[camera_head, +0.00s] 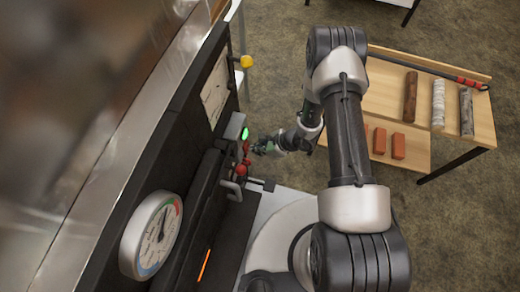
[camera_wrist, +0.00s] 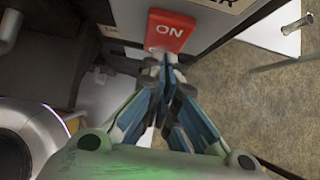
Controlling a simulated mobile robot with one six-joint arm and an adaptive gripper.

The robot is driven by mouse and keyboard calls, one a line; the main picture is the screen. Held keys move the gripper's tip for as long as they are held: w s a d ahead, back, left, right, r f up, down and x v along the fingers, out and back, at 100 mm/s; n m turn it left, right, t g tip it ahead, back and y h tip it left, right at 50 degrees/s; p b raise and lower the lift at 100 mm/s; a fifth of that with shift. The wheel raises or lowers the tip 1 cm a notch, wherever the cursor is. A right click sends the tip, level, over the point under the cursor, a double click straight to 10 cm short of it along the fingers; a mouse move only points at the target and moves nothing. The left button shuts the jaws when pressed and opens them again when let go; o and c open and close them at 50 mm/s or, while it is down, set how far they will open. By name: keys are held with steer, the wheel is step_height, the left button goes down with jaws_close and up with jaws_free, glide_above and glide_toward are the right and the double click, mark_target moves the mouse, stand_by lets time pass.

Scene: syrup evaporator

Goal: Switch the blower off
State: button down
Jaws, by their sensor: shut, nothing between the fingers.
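The blower switch (camera_wrist: 170,32) is a red block with white "ON" lettering, at the top centre of the wrist view. A glowing green light (camera_head: 244,133) shows on a grey box on the evaporator's dark front in the head view. My gripper (camera_wrist: 166,66) is shut and empty, its fingertips just below the lower edge of the red block. I cannot tell whether they touch it. In the head view my gripper (camera_head: 260,147) reaches left to the small red parts below the green light. The tips partly hide the area under the switch.
A round dial gauge (camera_head: 152,236) and a red knob (camera_head: 241,170) sit on the evaporator front. An orange glow (camera_head: 204,265) shows low on it. A yellow knob (camera_head: 246,62) sticks out farther back. A wooden table (camera_head: 457,140) with logs and bricks stands at right.

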steer(key=shift+w+a+f+b, duration=0.1)
steer(key=shift+a+f+b, duration=0.15)
steer(key=shift+a+b, duration=0.15)
steer(key=shift+r, duration=0.1)
steer(key=shift+r+p, duration=0.4)
steer(key=shift+r, duration=0.35)
steer(key=shift+d, duration=0.15)
